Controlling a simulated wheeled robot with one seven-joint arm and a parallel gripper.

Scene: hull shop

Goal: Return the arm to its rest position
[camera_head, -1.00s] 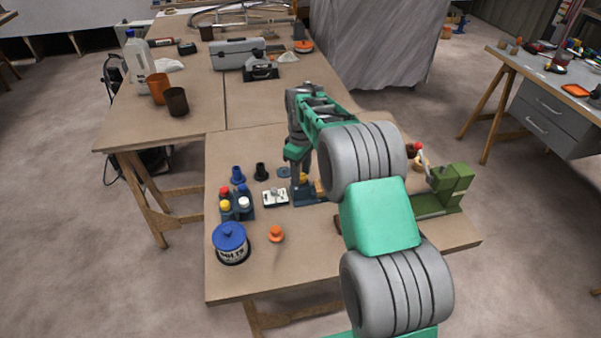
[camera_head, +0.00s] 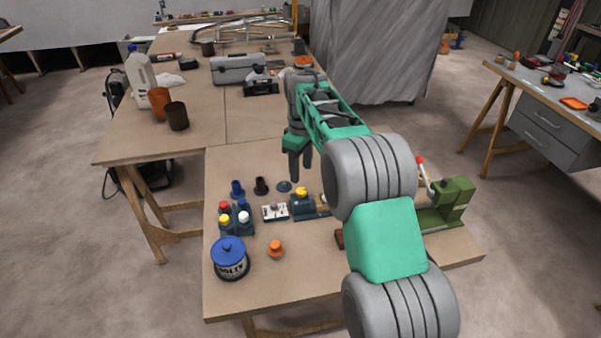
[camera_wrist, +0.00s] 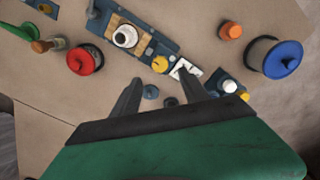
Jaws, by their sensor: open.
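My gripper (camera_head: 298,163) hangs above the near table in the head view, fingers pointing down. It is open and empty. In the wrist view my gripper (camera_wrist: 157,88) shows two dark fingers spread apart, with table between them. A dark blue fixture with a yellow knob (camera_head: 302,194) lies on the table under and in front of the fingers. It also shows in the wrist view (camera_wrist: 150,47), with a white ring-shaped part on it. My arm hides part of the table to the right.
A blue-lidded tin (camera_head: 230,258), an orange knob (camera_head: 275,249), a rack of coloured bottles (camera_head: 236,222) and a white switch plate (camera_head: 275,212) stand at the left. A green press (camera_head: 447,205) stands right. Brown cups (camera_head: 177,117) and a grey toolbox (camera_head: 238,69) sit on the back table.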

